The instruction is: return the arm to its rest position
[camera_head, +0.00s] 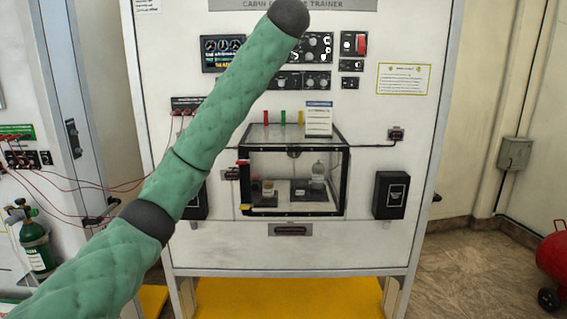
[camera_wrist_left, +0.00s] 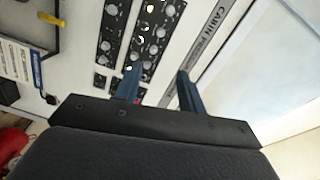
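My left arm (camera_head: 222,110), in a green quilted sleeve with dark joints, rises from the lower left of the head view across the trainer panel (camera_head: 240,254). Its dark end joint reaches the top edge of the picture, in front of the panel's title sign (camera_head: 340,4). My left gripper (camera_wrist_left: 158,72) shows only in the left wrist view. Its two blue fingers stand apart with nothing held between them, and the panel's knobs and title sign lie beyond them. My right gripper is in neither view.
A clear box (camera_head: 265,206) with a black frame is mounted on the panel, right of my arm. A red tank (camera_head: 553,262) stands at the right. The floor (camera_head: 470,270) between panel and tank is clear.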

